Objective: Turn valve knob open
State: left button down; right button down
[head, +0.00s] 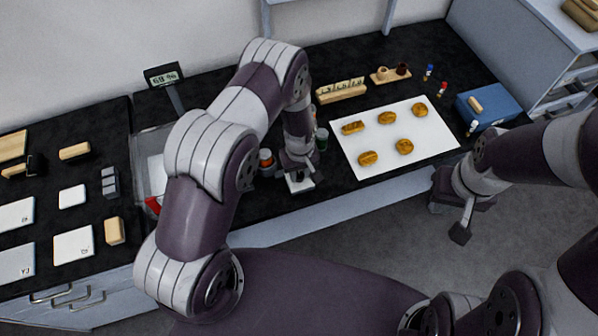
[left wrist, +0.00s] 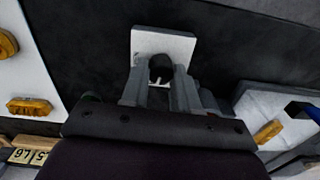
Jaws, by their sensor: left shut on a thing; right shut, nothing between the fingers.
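The valve knob (left wrist: 160,67) is a small dark round knob on a white square plate (left wrist: 163,42) in the left wrist view. The plate also shows in the head view (head: 301,185) near the front edge of the black counter, where my gripper hides the knob. My left gripper (left wrist: 160,84) is over the plate, shut on the knob with one finger on either side. It also shows in the head view (head: 297,172), partly hidden by its own arm. My right gripper (head: 461,230) is shut and empty, in front of the counter above the grey floor.
A white sheet (head: 440,150) with several golden-brown pieces lies right of my left gripper. Small jars (head: 266,159) stand close to it. A blue box (head: 487,104) is at the right. A clear-walled scale (head: 150,145) stands at the left.

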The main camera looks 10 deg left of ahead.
pick_arm(q)
jog(key=m+b, duration=0.1)
jog(key=m, duration=0.2)
jog(key=shift+m+b, duration=0.3)
jog(key=shift+b, duration=0.05)
jog(key=m+b, duration=0.1)
jog(key=m, duration=0.2)
jog(key=shift+w+m, duration=0.1)
jog(key=shift+m, duration=0.2)
jog(key=m+b, duration=0.1)
jog(key=m, duration=0.3)
jog(key=shift+d, duration=0.1)
jog(key=shift+r+m+b, duration=0.15)
jog(key=shift+m+b, duration=0.45)
jog(key=shift+m, duration=1.5)
jog(key=c, duration=0.9)
grip_release()
jog(key=shift+o, duration=0.3)
jog(key=shift+s, duration=0.2)
